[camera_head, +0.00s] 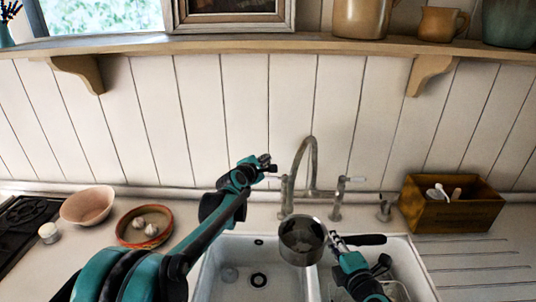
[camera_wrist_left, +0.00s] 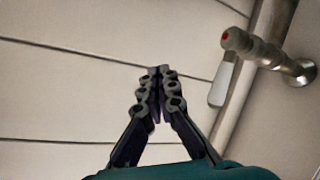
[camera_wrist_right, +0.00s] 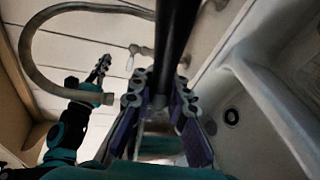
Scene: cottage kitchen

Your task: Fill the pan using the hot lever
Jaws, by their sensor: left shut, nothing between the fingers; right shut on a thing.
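The metal pan (camera_head: 302,243) is over the double sink, just below the tap's spout end. I see no water running. My right gripper (camera_head: 338,243) is shut on the pan's black handle (camera_head: 368,239); the handle also shows between its fingers in the right wrist view (camera_wrist_right: 180,30). The hot lever (camera_wrist_left: 222,83) is white, on a tap post with a red dot. My left gripper (camera_head: 266,163) is shut and empty, slightly above and left of that lever. In the left wrist view its fingertips (camera_wrist_left: 158,75) are apart from the lever.
The tap (camera_head: 313,150) arches behind the sink (camera_head: 232,270), with another lever (camera_head: 352,179) at right. A wooden box (camera_head: 450,212) stands right. A pink bowl (camera_head: 87,206) and a terracotta dish (camera_head: 128,238) stand left. A shelf (camera_head: 250,45) runs above.

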